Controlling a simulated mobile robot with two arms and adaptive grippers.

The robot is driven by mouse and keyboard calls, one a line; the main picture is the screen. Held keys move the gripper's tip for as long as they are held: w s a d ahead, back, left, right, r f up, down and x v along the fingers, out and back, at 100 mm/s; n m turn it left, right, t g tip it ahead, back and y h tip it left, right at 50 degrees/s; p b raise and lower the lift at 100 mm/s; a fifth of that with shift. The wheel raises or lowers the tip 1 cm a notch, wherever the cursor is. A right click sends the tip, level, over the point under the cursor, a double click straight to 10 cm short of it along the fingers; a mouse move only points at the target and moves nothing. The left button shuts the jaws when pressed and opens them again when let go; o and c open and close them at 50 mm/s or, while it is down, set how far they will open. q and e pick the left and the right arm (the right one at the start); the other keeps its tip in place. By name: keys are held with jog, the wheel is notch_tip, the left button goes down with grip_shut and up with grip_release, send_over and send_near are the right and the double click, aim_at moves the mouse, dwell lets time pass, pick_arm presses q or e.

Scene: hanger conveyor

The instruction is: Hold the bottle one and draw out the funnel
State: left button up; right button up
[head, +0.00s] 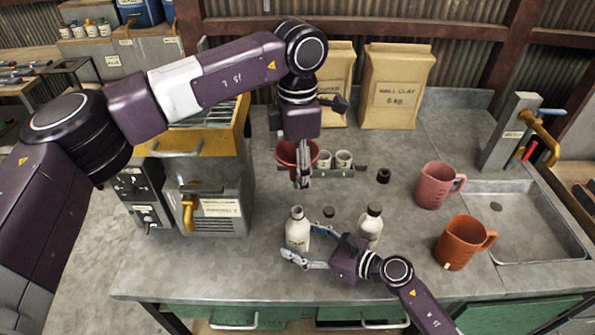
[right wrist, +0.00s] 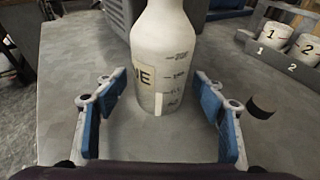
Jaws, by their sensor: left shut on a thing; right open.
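Bottle one (head: 297,236) is a white bottle standing upright and uncapped on the bench; its label shows "NE" in the right wrist view (right wrist: 172,75). My right gripper (head: 302,242) is open, with its blue-padded fingers (right wrist: 155,112) on either side of the bottle and gaps visible on both sides. The red funnel (head: 284,153) is behind bottle one in the head view. My left gripper (head: 303,178) is shut on the funnel, apart from the bottle. The funnel's lower part is hidden by the gripper.
A second white bottle (head: 370,228) with a dark cap stands to the right. A loose dark cap (head: 328,212) lies between the bottles. A rack (head: 352,172) holds small numbered cups. A pink jug (head: 434,188), an orange jug (head: 459,245) and a sink (head: 520,222) are further right.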

jog(key=shift+s+d, duration=0.1)
jog(key=v, duration=1.1)
jog(key=shift+s+d+r, duration=0.2)
jog(key=shift+d, duration=0.1)
